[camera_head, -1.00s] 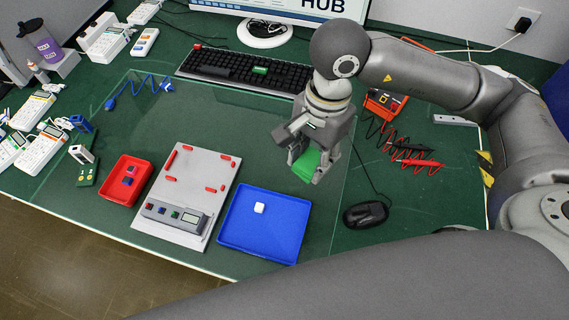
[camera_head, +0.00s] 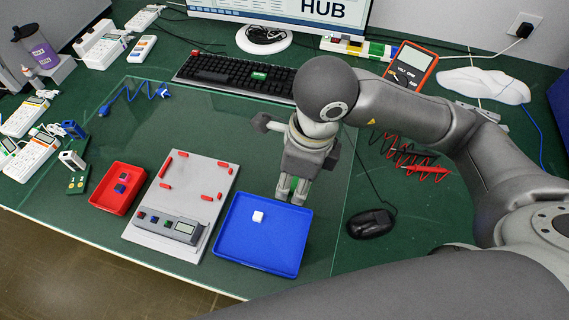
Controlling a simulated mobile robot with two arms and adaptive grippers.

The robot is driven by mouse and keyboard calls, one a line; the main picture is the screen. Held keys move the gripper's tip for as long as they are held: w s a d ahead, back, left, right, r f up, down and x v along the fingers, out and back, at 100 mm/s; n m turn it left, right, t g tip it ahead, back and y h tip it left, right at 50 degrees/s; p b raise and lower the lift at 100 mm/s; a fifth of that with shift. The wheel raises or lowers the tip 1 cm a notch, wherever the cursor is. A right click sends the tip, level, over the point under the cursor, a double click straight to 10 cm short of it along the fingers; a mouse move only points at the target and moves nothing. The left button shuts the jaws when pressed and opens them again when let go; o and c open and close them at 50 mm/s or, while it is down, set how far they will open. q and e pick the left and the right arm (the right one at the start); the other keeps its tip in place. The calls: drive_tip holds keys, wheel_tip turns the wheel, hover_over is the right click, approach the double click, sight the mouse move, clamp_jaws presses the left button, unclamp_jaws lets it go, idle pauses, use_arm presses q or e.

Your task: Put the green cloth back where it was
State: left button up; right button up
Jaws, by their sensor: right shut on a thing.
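My right gripper (camera_head: 290,192) points down just above the far edge of the blue tray (camera_head: 291,258), right of the grey keypad fixture. Its fingers are close together. My left gripper is not in view.
A white key cap (camera_head: 257,217) lies in the blue tray. The grey fixture (camera_head: 190,180) and red tray (camera_head: 117,188) stand to the left. The keyboard (camera_head: 225,74) is behind, the black mouse (camera_head: 371,223) at right, and the multimeter (camera_head: 411,66) at back right.

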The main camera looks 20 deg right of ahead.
drive_tip(key=w+f, duration=0.2)
drive_tip(key=w, duration=0.1)
drive_tip(key=w+d+f, duration=0.1)
drive_tip(key=w+f, duration=0.2)
drive_tip(key=w, duration=0.1)
drive_tip(key=w+f+p, duration=0.1)
drive_tip(key=w+f, duration=0.2)
drive_tip(key=shift+w+d, duration=0.3)
drive_tip(key=shift+w, duration=0.05)
drive_tip(key=shift+w+d+f, duration=0.1)
drive_tip(key=shift+w+f, duration=0.3)
drive_tip(key=shift+f, duration=0.3)
wheel_tip(320, 180, down, 2)
drive_tip(key=shift+f+p, duration=0.15)
drive_tip(key=shift+p, duration=0.4)
drive_tip(key=shift+f, duration=0.3)
drive_tip(key=o, duration=0.9)
drive_tip(key=shift+r, duration=0.1)
